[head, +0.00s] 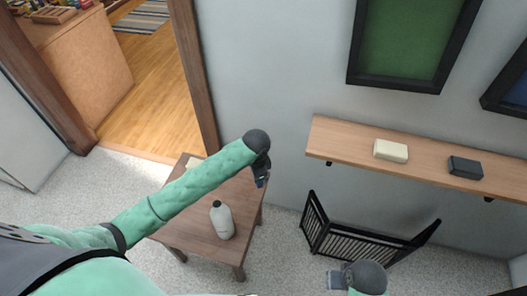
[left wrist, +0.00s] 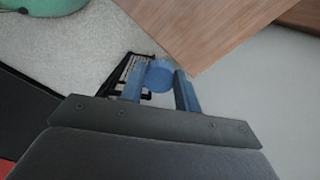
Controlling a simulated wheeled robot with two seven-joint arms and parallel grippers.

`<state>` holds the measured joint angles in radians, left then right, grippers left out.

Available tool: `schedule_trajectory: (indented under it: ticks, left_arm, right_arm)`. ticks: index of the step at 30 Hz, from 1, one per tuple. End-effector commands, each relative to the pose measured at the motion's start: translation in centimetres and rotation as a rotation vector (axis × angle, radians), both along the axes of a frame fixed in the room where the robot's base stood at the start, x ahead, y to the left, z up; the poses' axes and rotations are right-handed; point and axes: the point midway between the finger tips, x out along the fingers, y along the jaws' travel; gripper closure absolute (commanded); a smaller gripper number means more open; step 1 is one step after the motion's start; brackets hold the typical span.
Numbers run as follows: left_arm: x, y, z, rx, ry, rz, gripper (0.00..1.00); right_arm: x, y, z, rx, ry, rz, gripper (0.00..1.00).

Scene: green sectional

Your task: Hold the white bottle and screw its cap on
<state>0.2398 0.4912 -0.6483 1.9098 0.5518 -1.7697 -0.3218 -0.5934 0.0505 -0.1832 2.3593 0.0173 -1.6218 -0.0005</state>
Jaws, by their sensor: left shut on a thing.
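The white bottle (head: 222,222) stands on the small brown table in the head view, its neck upward with a dark top. My left gripper (head: 262,180) is above the table's right side, up and to the right of the bottle and apart from it. In the left wrist view my left gripper (left wrist: 161,92) is shut on a round blue cap (left wrist: 160,76), held between its two blue fingers. My right gripper (head: 336,280) is at the bottom edge of the head view, partly cut off; its fingers cannot be made out.
The small brown table (head: 188,222) has a pale item (head: 194,162) at its back. A black slatted rack (head: 350,242) stands on the floor to the right. A wall shelf (head: 340,138) holds a cream block (head: 391,150) and a dark block (head: 466,167).

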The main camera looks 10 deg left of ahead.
Motion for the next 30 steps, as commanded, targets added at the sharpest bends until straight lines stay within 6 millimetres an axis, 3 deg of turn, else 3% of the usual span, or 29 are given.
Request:
schedule_trajectory:
  ticks: [9,15,21,30]
  left_arm:
    - [-0.9,2.7,1.7,0.002,0.003,0.599,0.89]
    - [-1.4,4.1,2.6,0.004,0.004,0.897,0.89]
    - [-1.7,4.8,2.9,0.008,0.005,1.042,0.89]
    - [-1.7,4.9,3.0,0.007,0.004,1.063,0.89]
  right_arm:
    - [-0.1,-0.1,0.0,-0.001,0.001,0.001,0.64]
    - [-0.1,-0.1,0.0,-0.002,0.002,0.001,0.64]
    - [-0.1,-0.1,0.0,-0.002,0.002,0.001,0.64]
    - [-0.1,-0.1,0.0,-0.002,0.001,0.001,0.64]
